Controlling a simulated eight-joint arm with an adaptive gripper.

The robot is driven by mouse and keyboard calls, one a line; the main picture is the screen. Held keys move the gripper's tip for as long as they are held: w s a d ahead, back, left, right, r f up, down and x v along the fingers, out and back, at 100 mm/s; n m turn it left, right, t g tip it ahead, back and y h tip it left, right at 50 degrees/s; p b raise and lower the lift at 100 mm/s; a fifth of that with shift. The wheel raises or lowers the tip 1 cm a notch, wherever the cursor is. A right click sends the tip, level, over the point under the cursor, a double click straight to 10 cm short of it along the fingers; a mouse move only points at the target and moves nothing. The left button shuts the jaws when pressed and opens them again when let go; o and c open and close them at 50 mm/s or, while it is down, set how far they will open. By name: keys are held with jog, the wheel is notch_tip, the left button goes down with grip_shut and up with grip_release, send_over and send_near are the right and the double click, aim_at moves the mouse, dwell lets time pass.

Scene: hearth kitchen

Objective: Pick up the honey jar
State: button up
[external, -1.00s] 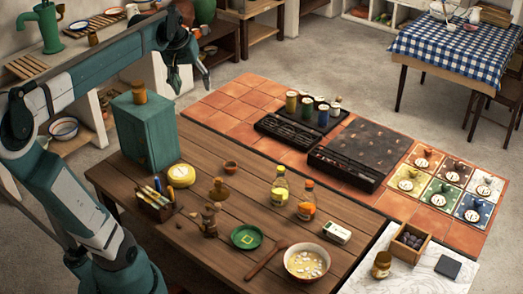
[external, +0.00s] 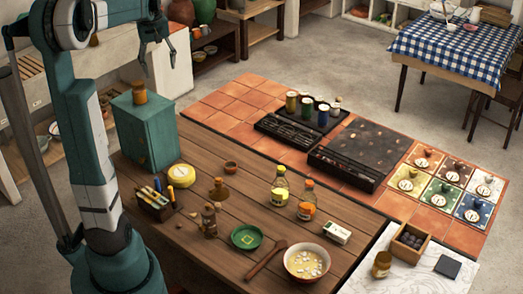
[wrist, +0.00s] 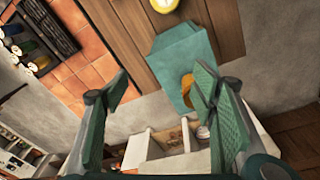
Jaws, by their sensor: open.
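A small amber jar with a brown lid (external: 139,92) stands upright on top of a teal cabinet (external: 146,135) at the left of the wooden table. In the wrist view, this amber jar (wrist: 187,88) sits on the cabinet top (wrist: 180,55), partly covered by the right finger. A second amber jar (external: 381,264), with a label, stands on the white marble slab at lower right. I cannot tell from the labels which holds honey. My gripper (external: 159,62) is open and empty, above and slightly right of the cabinet, apart from its jar. Its two fingers (wrist: 160,85) are spread wide.
A yellow round (external: 181,175) and a holder with pens (external: 155,203) are near the cabinet. Bottles (external: 280,189), a green dish (external: 246,237) and a bowl (external: 306,263) stand further right. A counter with shelves (external: 110,60) lies behind the cabinet. Space above the table is clear.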

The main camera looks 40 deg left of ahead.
aim_at(138, 83)
jog(key=a+f+n+p, duration=0.1)
jog(key=a, duration=0.3)
jog(key=s+a+f+n+p, duration=0.1)
jog(key=a, duration=0.4)
jog(key=s+a+f+n+g+p, duration=0.1)
jog(key=a+f+p, duration=0.1)
jog(key=a, duration=0.3)
jog(key=shift+s+f+h, duration=0.1)
jog(key=shift+s+h, duration=0.05)
jog(key=shift+h, duration=0.25)
jog(key=f, duration=0.4)
jog(key=shift+d+f, duration=0.25)
jog(key=shift+f, duration=0.3)
jog(key=shift+f, duration=0.15)
jog(key=shift+f, duration=1.1)
jog(key=shift+f, duration=0.15)
jog(key=shift+a+f, duration=0.1)
jog(key=shift+f, duration=2.4)
